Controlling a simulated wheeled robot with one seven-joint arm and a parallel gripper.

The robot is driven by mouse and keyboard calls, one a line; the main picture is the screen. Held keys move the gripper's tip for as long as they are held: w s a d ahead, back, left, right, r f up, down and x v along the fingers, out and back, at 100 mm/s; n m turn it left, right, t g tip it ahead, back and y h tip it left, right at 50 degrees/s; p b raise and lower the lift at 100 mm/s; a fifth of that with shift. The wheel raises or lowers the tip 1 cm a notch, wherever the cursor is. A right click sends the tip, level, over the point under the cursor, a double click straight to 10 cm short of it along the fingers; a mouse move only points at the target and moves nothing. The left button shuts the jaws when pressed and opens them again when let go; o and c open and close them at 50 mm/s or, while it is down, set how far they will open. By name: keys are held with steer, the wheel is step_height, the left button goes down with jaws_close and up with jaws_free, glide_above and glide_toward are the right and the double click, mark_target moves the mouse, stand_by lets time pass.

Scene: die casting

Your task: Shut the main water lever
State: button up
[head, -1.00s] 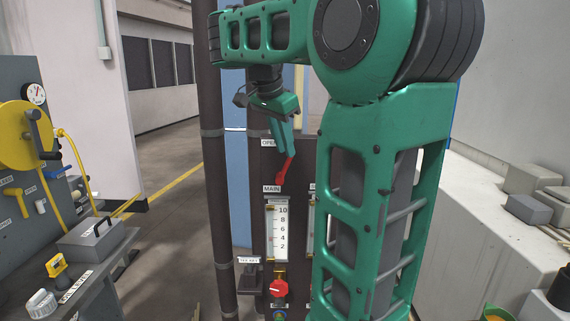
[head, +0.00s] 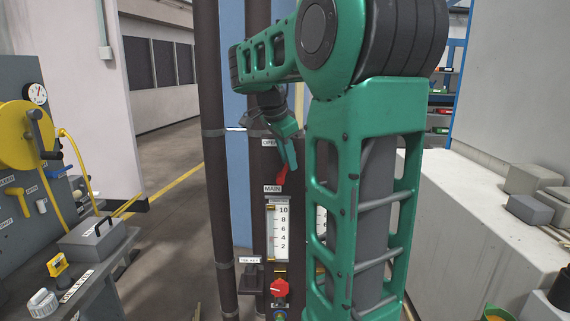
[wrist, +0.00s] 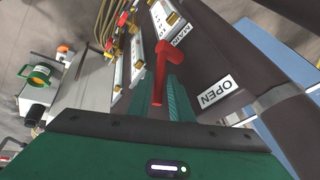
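The main water lever is a red handle (head: 282,176) on the dark panel, between the OPEN label (head: 269,143) above and the MAIN label (head: 272,188) below. My gripper (head: 290,160) is at the lever's upper end and hides part of it in the head view. In the wrist view the red lever (wrist: 161,72) bends at its top and runs down between my two teal fingers (wrist: 160,102). One finger lies on each side of it. Whether they press on it is not clear. The OPEN label (wrist: 213,92) shows to the right.
A flow gauge (head: 279,230) and a red knob (head: 279,289) sit below the lever. A dark vertical pipe (head: 217,170) stands left of the panel. A grey console with a yellow wheel (head: 22,135) is at far left. A pale ledge (head: 470,220) runs along the right.

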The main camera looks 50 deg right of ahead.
steer(key=shift+d+f, duration=0.3)
steer(key=shift+f, duration=0.3)
jaws_close()
